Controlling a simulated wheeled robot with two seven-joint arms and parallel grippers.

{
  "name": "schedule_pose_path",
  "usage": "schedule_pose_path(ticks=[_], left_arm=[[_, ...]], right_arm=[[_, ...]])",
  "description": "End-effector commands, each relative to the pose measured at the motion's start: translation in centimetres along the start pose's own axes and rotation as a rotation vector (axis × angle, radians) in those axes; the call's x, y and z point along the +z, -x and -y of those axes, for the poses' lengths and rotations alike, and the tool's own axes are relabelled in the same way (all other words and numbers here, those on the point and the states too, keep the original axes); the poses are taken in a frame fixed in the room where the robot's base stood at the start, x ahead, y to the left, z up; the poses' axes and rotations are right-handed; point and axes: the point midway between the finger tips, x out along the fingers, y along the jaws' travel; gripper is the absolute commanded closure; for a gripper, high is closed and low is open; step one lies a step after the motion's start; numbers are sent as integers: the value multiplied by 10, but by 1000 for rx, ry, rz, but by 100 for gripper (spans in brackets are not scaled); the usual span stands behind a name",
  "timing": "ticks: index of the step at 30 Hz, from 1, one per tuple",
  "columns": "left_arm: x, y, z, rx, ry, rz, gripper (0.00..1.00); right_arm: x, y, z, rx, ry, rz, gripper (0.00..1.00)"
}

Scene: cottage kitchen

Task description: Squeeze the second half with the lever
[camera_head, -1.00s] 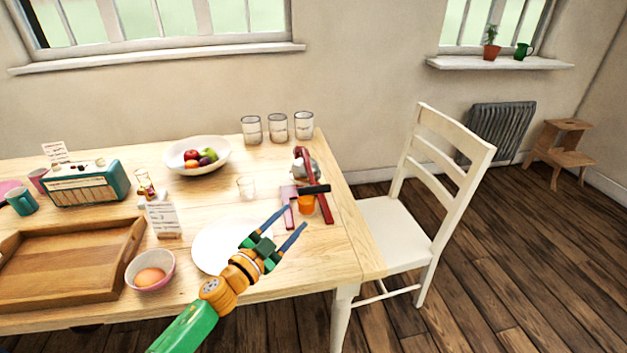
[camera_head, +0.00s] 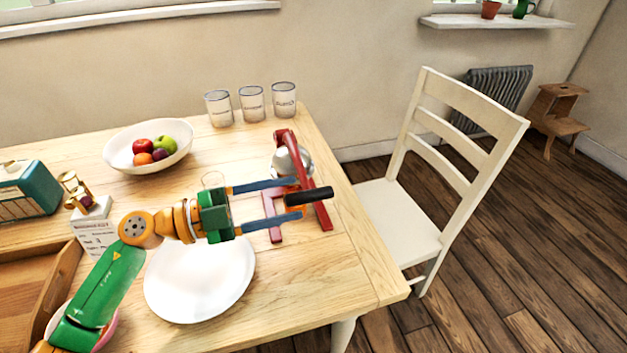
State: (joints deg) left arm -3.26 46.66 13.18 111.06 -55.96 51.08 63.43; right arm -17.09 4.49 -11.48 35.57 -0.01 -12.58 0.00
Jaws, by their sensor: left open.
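A red juicer press (camera_head: 319,212) with a metal dome (camera_head: 293,160) stands near the table's right edge. Its lever has a black handle (camera_head: 315,195) that points to the right. My left gripper (camera_head: 298,198) is open and comes in from the left. In the picture, its two blue fingers lie above and below the handle's left end; I cannot tell whether they touch it. A patch of orange shows by the fingers, mostly hidden, so I cannot tell fruit from juice. My right gripper is not in view.
A white plate (camera_head: 200,285) lies under my left forearm. A fruit bowl (camera_head: 120,155) and several glass jars, one at the right (camera_head: 284,100), stand behind. A wooden tray (camera_head: 30,285) and a card (camera_head: 95,236) are left. A white chair (camera_head: 400,220) stands right of the table.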

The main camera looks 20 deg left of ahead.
Motion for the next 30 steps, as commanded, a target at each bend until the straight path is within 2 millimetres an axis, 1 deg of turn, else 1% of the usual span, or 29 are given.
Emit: schedule_pose_path(ticks=[1, 4, 5, 9, 12, 15, 18, 23, 24, 26, 27, 29, 30], left_arm=[[0, 0, -4, 13, -6, -2, 43], [-2, -6, -3, 22, -9, -3, 43], [-3, -11, -2, 23, -8, -4, 43], [-5, -40, -1, 19, -7, -5, 43], [-4, -58, -2, 20, -8, -4, 43], [-3, -68, -4, 21, -8, -3, 43], [-2, -72, -5, 21, -9, -1, 43], [-2, -72, -5, 21, -9, -1, 43], [-2, -71, -5, 21, -9, -1, 54], [-2, -71, -5, 21, -9, -1, 70], [-2, -71, -5, 21, -8, -1, 81], [-2, -71, -5, 22, -8, -1, 97], [-2, -71, -6, 22, -8, -1, 100]], right_arm=[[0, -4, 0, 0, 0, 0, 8], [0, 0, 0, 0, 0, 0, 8], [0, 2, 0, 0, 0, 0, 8], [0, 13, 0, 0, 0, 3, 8], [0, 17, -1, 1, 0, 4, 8], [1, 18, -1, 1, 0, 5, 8], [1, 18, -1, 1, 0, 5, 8], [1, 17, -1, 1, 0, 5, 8], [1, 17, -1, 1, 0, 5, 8], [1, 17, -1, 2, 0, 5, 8], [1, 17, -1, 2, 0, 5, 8], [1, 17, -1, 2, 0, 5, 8], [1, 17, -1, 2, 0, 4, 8]])
